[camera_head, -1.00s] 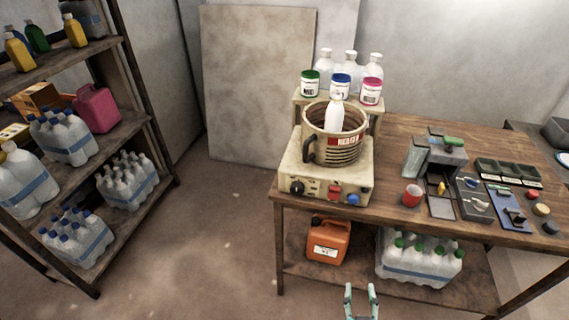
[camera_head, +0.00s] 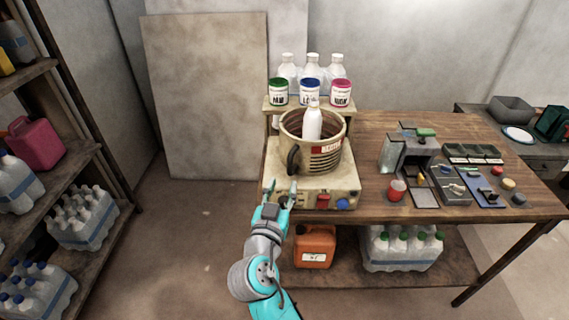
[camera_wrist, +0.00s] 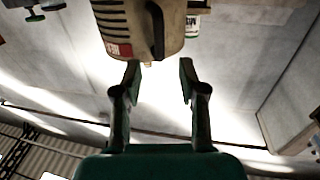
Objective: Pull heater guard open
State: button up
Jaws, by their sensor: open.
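I cannot make out a separate heater guard. My gripper (camera_head: 281,188) is open, in front of the base's left front, partly covering it. In the wrist view, my gripper (camera_wrist: 158,80) shows empty space between its fingers. The vat (camera_wrist: 125,20) and its handle (camera_wrist: 156,30) appear beyond them.
Three lidded jars (camera_head: 310,92) stand on a small rack behind the vat. A red cup (camera_head: 397,190) and several small devices are to the right. An orange canister (camera_head: 315,247) sits on the lower shelf. Floor is clear left of the table.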

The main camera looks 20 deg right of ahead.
aim_at(290, 166)
jog(key=x, duration=0.9)
jog(key=shift+w+d+f, duration=0.1)
jog(key=shift+d, duration=0.1)
grip_shut()
